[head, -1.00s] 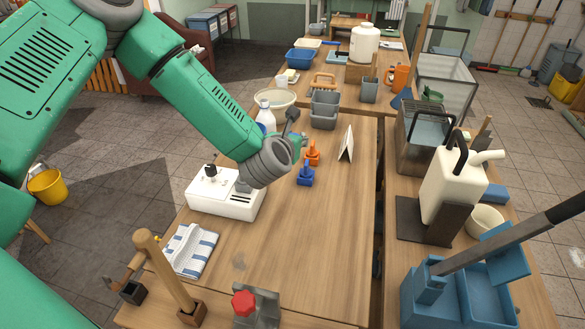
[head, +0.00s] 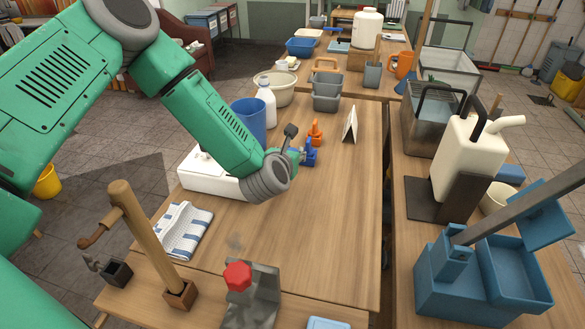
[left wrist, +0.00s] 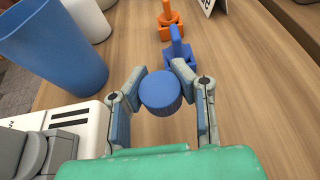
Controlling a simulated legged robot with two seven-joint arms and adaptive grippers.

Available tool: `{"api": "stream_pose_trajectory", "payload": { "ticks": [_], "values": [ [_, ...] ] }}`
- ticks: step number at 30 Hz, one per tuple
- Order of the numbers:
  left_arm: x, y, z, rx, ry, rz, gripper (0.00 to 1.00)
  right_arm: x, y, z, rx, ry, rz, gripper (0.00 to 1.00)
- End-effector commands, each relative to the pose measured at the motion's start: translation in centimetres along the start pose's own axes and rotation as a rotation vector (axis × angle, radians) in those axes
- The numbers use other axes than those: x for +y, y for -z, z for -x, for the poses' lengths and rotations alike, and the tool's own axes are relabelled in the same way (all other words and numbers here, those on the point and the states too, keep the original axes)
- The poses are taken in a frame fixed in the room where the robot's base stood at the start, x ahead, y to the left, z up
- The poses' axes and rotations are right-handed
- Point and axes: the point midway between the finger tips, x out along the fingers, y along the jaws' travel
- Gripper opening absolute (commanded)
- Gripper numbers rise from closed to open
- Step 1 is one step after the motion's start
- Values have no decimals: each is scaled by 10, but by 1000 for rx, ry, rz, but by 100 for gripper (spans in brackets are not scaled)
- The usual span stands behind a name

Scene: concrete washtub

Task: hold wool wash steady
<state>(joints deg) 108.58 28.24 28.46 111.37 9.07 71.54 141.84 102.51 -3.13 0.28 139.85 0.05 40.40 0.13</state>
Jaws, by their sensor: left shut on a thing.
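In the left wrist view, the wool wash shows as a round blue ribbed cap (left wrist: 160,92) between my left gripper's fingers. Its body below the cap and any label are hidden. My left gripper (left wrist: 158,80) is shut on it, with one finger on each side. In the head view my left gripper (head: 291,146) is over the wooden table, beside the white box, and my own arm and wrist hide the wool wash there. My right gripper is not in view.
A blue clamp-like piece (left wrist: 178,48) and an orange one (head: 316,132) stand just beyond my gripper. A blue bucket (head: 250,118), white bottle (head: 266,100) and white box (head: 205,178) are close by. Bare table (head: 335,210) lies to the right.

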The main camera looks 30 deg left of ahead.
Motion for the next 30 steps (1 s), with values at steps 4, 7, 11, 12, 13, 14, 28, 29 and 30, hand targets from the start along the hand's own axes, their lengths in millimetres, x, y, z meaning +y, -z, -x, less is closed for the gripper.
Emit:
{"api": "stream_pose_trajectory", "payload": {
  "ticks": [4, 7, 11, 12, 13, 14, 28, 29, 30],
  "values": [
    [-1, 23, -8, 1, 1, -2, 0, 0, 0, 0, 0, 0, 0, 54],
    [0, 29, -11, -2, 0, -1, 0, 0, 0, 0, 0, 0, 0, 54],
    [0, 41, -15, 1, 0, -2, 0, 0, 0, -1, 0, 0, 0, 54],
    [0, 46, -17, 0, 0, -4, 0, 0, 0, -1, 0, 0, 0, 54],
    [0, 51, -19, 0, 0, -3, 0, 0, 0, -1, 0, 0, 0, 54],
    [0, 55, -21, 1, 0, -2, 0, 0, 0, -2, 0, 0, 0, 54],
    [0, 68, -26, -1, 0, 1, 0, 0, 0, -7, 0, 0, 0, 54],
    [0, 69, -27, -1, 0, 1, 0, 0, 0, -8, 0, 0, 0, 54],
    [0, 70, -27, -1, 0, 0, 0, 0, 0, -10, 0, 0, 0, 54]
  ]
}}
